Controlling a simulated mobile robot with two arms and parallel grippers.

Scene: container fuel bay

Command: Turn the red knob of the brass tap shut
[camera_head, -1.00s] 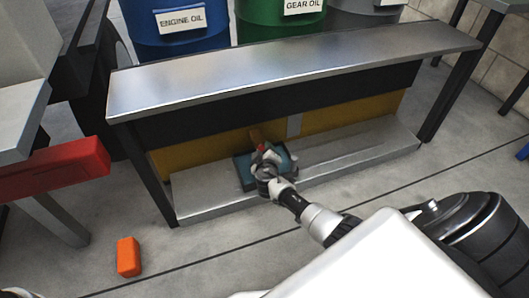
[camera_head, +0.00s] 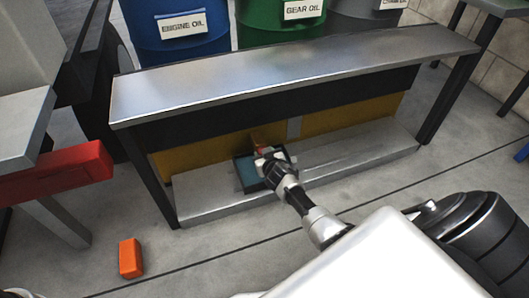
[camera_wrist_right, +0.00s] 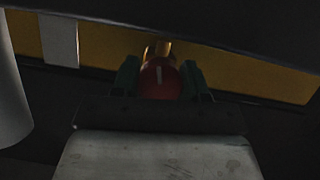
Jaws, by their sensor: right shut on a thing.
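The red knob (camera_wrist_right: 160,80) shows in the right wrist view, with a short white mark standing nearly upright on its face. The brass tap (camera_wrist_right: 157,49) shows just behind it, in front of a yellow panel. My right gripper (camera_wrist_right: 161,84) has one dark finger on each side of the knob and is shut on it. In the head view my right gripper (camera_head: 265,160) reaches in under the steel bench and hides most of the tap; a little red shows at its tip. My left gripper is not in view.
A dark-rimmed blue tray (camera_head: 248,172) sits on the low steel shelf (camera_head: 350,160) below the tap. The steel bench top (camera_head: 290,75) overhangs my right gripper. Oil drums (camera_head: 185,35) stand behind. An orange block (camera_head: 130,258) lies on the floor.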

